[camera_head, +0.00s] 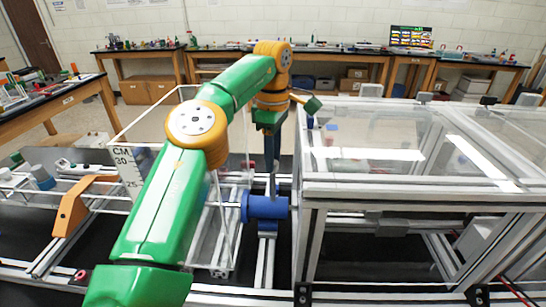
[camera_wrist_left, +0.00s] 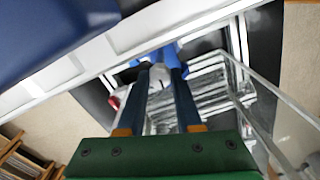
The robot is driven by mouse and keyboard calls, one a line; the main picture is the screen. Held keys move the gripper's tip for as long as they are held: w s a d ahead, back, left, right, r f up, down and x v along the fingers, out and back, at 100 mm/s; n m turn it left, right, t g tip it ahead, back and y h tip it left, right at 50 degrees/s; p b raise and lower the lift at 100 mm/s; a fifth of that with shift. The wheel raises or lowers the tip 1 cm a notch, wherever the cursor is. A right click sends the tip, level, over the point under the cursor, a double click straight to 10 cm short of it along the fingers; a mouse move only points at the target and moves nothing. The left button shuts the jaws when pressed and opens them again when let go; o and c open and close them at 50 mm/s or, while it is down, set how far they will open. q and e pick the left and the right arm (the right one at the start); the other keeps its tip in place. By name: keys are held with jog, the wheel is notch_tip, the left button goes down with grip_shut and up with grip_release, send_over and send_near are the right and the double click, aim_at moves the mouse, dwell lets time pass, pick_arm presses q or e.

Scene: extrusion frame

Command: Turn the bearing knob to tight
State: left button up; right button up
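A blue cylindrical bearing part (camera_head: 266,207) sits on the metal extrusions near the middle of the head view. My left gripper (camera_head: 272,190) points down at it, with its dark fingers reaching its upper side. In the left wrist view, the two fingers (camera_wrist_left: 161,68) stand apart, with a pale grey rounded piece (camera_wrist_left: 159,78) between their tips, possibly the knob. Blue surface shows just beyond the tips. I cannot tell whether the fingers press on the grey piece. The knob's setting cannot be read. My right gripper is not in view.
A clear-topped aluminium frame (camera_head: 400,187) stands close on the right of the gripper. A clear tank with a CM scale (camera_head: 126,165) stands to the left. An orange bracket (camera_head: 70,208) is farther left. Wooden benches (camera_head: 150,52) line the back wall.

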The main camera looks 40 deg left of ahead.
pick_arm(q)
grip_shut()
jog(key=shift+r+m+p, duration=0.25)
jog(key=shift+m+p, duration=0.45)
jog(key=shift+p, duration=0.35)
jog(key=m+p, duration=0.3)
jog(key=p, duration=0.1)
jog(key=shift+f+m+p, duration=0.1)
jog(key=shift+m+p, duration=0.3)
jog(key=shift+m, duration=0.4)
jog(key=shift+f+m, duration=0.15)
jog(key=shift+m, duration=1.15)
jog(key=shift+s+m, duration=0.1)
jog(key=shift+m, duration=0.2)
jog(key=o, duration=0.7)
grip_release()
